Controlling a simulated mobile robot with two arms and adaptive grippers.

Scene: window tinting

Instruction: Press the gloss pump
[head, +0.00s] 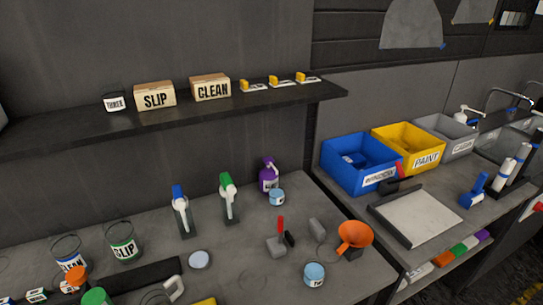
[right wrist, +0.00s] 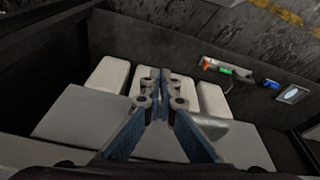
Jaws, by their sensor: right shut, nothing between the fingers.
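No label reading "gloss" is legible in the head view. A purple bottle (head: 269,176) with a purple top stands upright at the back of the left bench, behind a small light-blue jar (head: 277,197). A white pump-topped bottle (head: 465,117) stands at the far right back, beside the sink. I cannot tell which of these is the gloss pump. In the right wrist view, my right gripper (right wrist: 161,82) is shut and empty, with its fingertips together, apart from either bottle. My left gripper is not in view.
Blue-topped (head: 182,212) and green-topped (head: 228,199) spray bottles stand left of the purple bottle. An orange funnel (head: 355,236) and a second jar (head: 314,274) are nearer. Blue (head: 355,165) and yellow (head: 410,147) bins stand at right. A shelf (head: 200,110) overhangs the bench's back.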

